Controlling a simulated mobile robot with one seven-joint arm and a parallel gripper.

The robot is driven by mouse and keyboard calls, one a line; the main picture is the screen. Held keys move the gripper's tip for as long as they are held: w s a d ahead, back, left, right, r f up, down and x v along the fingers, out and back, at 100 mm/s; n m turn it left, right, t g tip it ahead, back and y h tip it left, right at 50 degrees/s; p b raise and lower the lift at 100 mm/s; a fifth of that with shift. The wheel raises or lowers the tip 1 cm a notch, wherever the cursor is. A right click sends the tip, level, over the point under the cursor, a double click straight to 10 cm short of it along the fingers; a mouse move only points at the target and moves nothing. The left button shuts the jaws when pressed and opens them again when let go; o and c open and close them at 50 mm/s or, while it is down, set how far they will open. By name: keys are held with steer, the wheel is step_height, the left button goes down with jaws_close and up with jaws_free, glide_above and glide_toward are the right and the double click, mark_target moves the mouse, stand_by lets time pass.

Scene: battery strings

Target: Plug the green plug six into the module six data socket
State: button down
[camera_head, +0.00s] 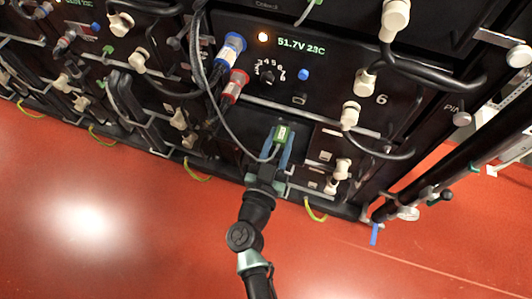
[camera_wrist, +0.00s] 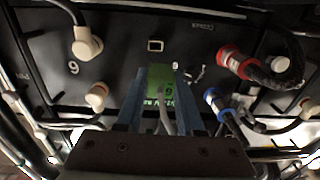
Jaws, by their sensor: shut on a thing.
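The green plug six (camera_head: 281,134) is between the two blue fingers of my gripper (camera_head: 282,143), which is shut on it. The plug also shows in the wrist view (camera_wrist: 159,84), with a pale cable running back from it. The module six data socket (camera_head: 299,99) is a small pale-rimmed rectangle on the dark front panel marked 6. In the wrist view the data socket (camera_wrist: 155,45) is straight ahead of the plug, above it in the picture. The plug is apart from the socket. The plug's front end is hard to make out.
A blue connector (camera_head: 231,47) and a red connector (camera_head: 235,86) with thick cables stand left of the socket. White elbow connectors (camera_head: 365,82) stand on the right. A grey cable (camera_head: 222,108) hangs in front of the panel. The red floor (camera_head: 120,220) is clear.

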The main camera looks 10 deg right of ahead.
steer(key=shift+w+d+f, duration=0.25)
steer(key=shift+d+f, duration=0.25)
steer(key=shift+f, duration=0.05)
steer(key=shift+r, duration=0.1)
steer(key=shift+r+p, duration=0.2)
steer(key=shift+p, duration=0.2)
steer(key=b+x, duration=0.1)
steer(key=x, duration=0.4)
steer(key=shift+w+d+f, duration=0.15)
steer(key=shift+w+d, duration=0.15)
steer(key=shift+p, duration=0.85)
stand_by(1.0)
steer(key=shift+b+x, duration=0.3)
steer(key=shift+x, duration=1.15)
